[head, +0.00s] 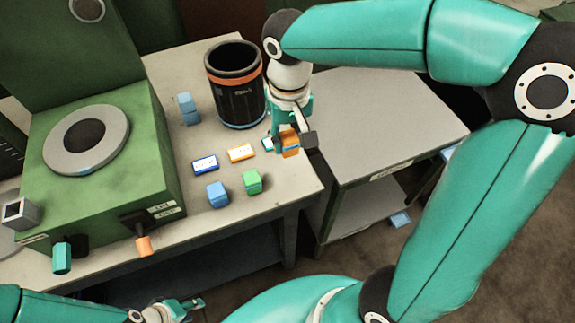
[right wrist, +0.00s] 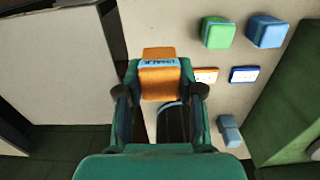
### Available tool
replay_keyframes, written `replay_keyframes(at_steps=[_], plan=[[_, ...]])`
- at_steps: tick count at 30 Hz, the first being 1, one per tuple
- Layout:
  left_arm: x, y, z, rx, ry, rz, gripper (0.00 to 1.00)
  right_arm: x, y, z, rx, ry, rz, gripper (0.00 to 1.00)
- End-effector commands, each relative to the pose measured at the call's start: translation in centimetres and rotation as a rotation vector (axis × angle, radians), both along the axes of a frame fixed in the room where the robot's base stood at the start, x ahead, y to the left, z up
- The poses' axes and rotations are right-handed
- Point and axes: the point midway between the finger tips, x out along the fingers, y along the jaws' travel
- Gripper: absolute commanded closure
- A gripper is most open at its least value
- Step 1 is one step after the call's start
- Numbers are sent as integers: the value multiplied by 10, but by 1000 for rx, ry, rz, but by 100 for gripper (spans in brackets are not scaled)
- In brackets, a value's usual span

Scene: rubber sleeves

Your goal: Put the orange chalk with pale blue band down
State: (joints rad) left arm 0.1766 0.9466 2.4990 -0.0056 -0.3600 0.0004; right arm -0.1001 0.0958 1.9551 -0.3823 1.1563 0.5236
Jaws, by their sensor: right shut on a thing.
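The orange chalk (head: 290,149) with a pale blue band is in my right gripper (head: 287,134), near the right edge of the pale table. In the right wrist view the chalk (right wrist: 160,84) sits between the two fingers of the right gripper (right wrist: 161,92), with dark lettering on its band. Whether its underside touches anything is hidden. My left gripper (head: 182,307) is low at the bottom left, away from the table top; its finger gap is too small to read.
Blue (head: 217,194) and green (head: 252,181) blocks stand near the front edge, behind them blue (head: 205,165) and orange (head: 241,153) cards. A black bin (head: 237,92) and light blue piece (head: 188,109) stand farther back. A green machine (head: 150,160) is left, a grey cart (head: 380,110) right.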

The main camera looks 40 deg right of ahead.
Motion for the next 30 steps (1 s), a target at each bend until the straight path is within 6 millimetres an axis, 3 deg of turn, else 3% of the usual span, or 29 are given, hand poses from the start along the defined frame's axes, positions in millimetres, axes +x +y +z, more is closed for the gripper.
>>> replay_keyframes(at_steps=[3, 7, 13, 21, 28, 29, 30], plan=[[0, 0, -1, 0, 0, 0, 60, -1, 0, -31, 0, 6, -1, 96], [0, 0, -1, 0, 0, 0, 60, -1, 0, -52, 1, 3, -1, 96], [0, 0, -1, 0, 0, 0, 60, 0, 0, -65, -1, 1, -1, 96], [0, 0, -1, 0, 0, 0, 60, 0, 0, -98, 0, 1, 0, 96], [0, 0, -1, 0, 0, 0, 60, 0, 0, -100, 1, 0, -1, 96], [0, 0, -1, 0, 0, 0, 60, 0, 0, -100, 1, 1, -1, 60], [0, 0, -1, 0, 0, 0, 60, 0, 0, -100, 1, 1, -1, 53]])
